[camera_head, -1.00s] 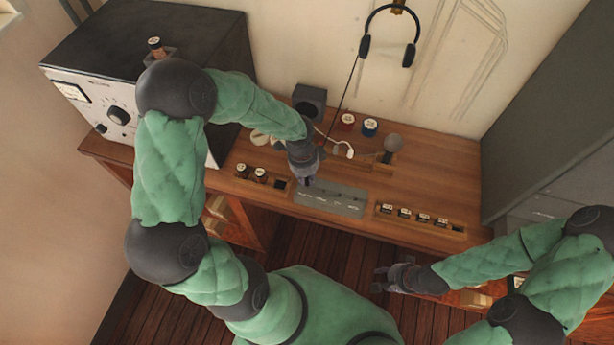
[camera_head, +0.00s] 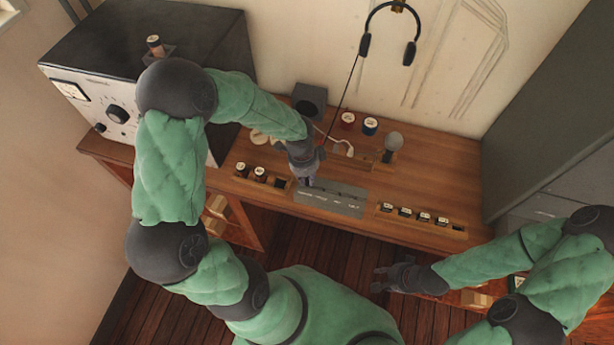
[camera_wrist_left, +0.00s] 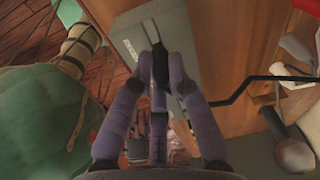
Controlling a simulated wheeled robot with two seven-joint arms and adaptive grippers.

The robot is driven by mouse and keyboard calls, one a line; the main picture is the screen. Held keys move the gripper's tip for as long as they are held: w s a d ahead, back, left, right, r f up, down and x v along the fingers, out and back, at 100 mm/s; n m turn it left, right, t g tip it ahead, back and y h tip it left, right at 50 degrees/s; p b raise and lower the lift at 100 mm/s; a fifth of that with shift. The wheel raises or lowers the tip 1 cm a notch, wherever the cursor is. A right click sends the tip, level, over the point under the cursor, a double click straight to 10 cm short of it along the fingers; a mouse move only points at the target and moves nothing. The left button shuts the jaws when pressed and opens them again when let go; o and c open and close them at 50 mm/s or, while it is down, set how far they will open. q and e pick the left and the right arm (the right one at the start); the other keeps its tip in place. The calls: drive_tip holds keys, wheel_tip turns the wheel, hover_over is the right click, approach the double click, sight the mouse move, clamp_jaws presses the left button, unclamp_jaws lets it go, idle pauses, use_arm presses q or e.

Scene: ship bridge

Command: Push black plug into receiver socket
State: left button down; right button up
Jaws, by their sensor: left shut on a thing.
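My left gripper (camera_head: 307,184) points down at the grey panel (camera_head: 338,204) on the desk, near the panel's left part. In the left wrist view its fingers (camera_wrist_left: 160,64) are shut on a small black piece, the black plug (camera_wrist_left: 159,72), mostly hidden between them. The panel (camera_wrist_left: 130,45) lies just beyond the fingertips there. I cannot tell whether the plug touches the panel or sits in a socket; the socket is hidden. The receiver (camera_head: 75,97), a black box with a pale dialled front, stands at the left. My right gripper (camera_head: 379,279) is open and empty before the desk.
Headphones (camera_head: 391,30) hang on the wall, with a black cord running down to the desk. Trays with dark-bodied pieces lie left (camera_head: 262,184) and right (camera_head: 420,222) of the panel. The desk's right rear is clear.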

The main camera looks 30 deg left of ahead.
use_arm(q)
drive_tip(key=shift+f+b, duration=0.7)
drive_tip(key=shift+f, duration=0.05)
idle(2.2)
drive_tip(key=c, duration=1.1)
unclamp_jaws()
drive_tip(key=r, duration=0.8)
drive_tip(key=a+r, duration=0.1)
drive_tip(key=r, duration=0.3)
drive_tip(key=shift+s, duration=0.3)
drive_tip(key=shift+f, duration=0.1)
